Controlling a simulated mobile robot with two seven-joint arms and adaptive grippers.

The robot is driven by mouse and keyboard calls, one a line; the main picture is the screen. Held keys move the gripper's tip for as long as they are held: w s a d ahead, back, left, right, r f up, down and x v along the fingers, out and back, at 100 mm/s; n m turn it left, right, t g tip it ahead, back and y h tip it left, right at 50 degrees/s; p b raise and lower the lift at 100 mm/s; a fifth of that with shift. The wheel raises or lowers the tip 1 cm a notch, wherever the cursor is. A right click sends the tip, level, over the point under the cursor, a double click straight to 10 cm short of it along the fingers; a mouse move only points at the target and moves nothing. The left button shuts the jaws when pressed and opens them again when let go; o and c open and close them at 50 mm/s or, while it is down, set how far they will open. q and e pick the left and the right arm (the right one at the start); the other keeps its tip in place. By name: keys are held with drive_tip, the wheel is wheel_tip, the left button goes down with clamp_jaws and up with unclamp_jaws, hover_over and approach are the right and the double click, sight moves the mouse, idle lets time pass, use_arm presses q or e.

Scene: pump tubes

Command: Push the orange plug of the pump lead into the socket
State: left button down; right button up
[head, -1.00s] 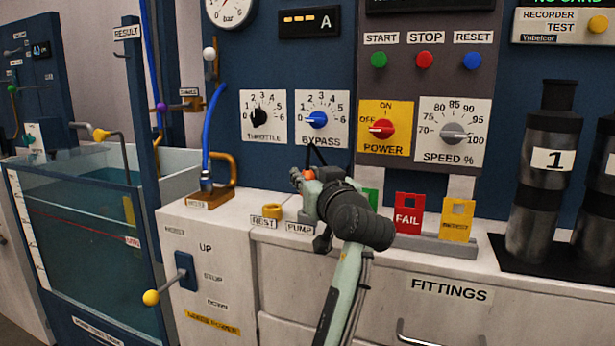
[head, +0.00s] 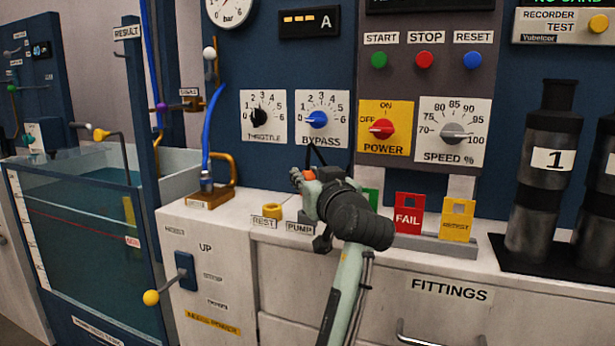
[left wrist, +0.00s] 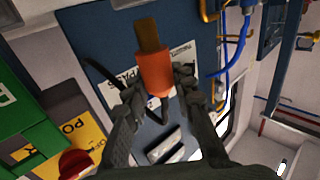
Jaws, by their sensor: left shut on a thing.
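The orange plug (left wrist: 154,72) is between the fingertips of my left gripper (head: 310,184), which is shut on it. In the left wrist view its brass-coloured tip (left wrist: 148,36) points away from the fingers and is bare. In the head view only a small orange part of the plug (head: 308,174) shows. A black lead (left wrist: 98,82) loops behind the gripper. The gripper is above the counter near the PUMP label (head: 299,228). I cannot make out the socket; the gripper and arm cover part of that area. My right gripper is not in view.
A yellow ring (head: 271,210) stands at the REST label, left of the gripper. The BYPASS dial (head: 317,119) and red POWER knob (head: 382,128) are on the panel behind. A red FAIL card (head: 408,209) and yellow card (head: 457,219) stand to the right.

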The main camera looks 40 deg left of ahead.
sight(307, 170)
use_arm(q)
drive_tip(key=shift+f+b, duration=1.5)
drive_tip(key=shift+f, duration=0.45)
drive_tip(key=c, duration=1.2)
unclamp_jaws()
drive_tip(key=shift+r, duration=0.1)
wheel_tip(307, 170, up, 10)
drive_tip(key=shift+f, duration=0.1)
